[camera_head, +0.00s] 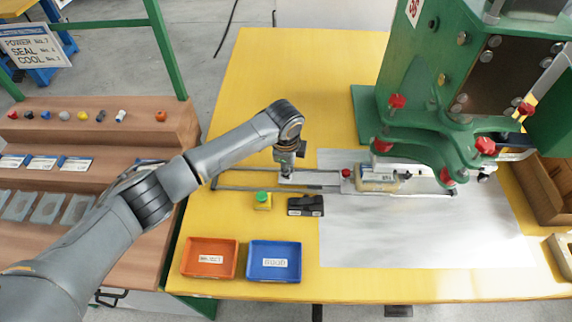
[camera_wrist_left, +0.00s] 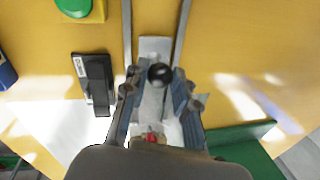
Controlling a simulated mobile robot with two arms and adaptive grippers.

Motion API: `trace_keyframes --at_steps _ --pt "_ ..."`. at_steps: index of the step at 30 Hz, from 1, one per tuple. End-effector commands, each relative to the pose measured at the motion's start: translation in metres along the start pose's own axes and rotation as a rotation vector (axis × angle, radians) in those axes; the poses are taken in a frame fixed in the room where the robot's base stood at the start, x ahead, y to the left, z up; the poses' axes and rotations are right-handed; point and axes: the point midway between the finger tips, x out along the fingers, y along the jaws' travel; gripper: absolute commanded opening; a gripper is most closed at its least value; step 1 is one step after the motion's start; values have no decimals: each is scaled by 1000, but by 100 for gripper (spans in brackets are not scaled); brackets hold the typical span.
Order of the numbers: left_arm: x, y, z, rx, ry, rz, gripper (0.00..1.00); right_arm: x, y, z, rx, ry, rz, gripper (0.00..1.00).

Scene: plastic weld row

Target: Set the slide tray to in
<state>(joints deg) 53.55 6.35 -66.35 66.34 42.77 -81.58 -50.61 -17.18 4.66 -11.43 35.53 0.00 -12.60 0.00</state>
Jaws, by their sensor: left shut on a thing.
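The slide tray (camera_head: 347,186) is a light metal carriage on two thin rails (camera_head: 235,188) that run left to right towards the green press (camera_head: 400,130). A pale block (camera_head: 378,185) sits on the tray beside a red knob, at the press's left edge. My left gripper (camera_head: 287,171) points down over the tray's left end. In the left wrist view its fingers are around a black ball knob (camera_wrist_left: 160,74) on the tray's metal plate (camera_wrist_left: 155,47), and it is shut on this knob. The fingers hide part of the plate. My right gripper is not in view.
A green push button on a yellow box (camera_head: 263,201) and a black switch box (camera_head: 305,206) stand just in front of the rails. An orange bin (camera_head: 209,258) and a blue bin (camera_head: 274,260) stand at the table's front. A white sheet (camera_head: 400,235) lies clear at right.

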Motion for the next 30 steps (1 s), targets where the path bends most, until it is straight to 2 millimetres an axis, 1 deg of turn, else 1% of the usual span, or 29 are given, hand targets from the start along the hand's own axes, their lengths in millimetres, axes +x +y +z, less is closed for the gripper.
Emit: trace_keyframes --at_steps 2,3,6,14,17,20,30 --pt "0 1 0 0 2 2 0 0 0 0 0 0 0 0" --pt "0 1 0 0 1 2 34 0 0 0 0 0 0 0" --pt "0 1 0 0 1 2 51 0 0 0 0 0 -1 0" --pt "0 0 0 0 0 1 51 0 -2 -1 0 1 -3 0" --pt "-4 0 0 -1 0 0 51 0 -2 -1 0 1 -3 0" --pt "-16 -1 1 -1 1 -2 51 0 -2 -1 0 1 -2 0" --pt "-87 -1 0 1 0 -2 51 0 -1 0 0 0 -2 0"
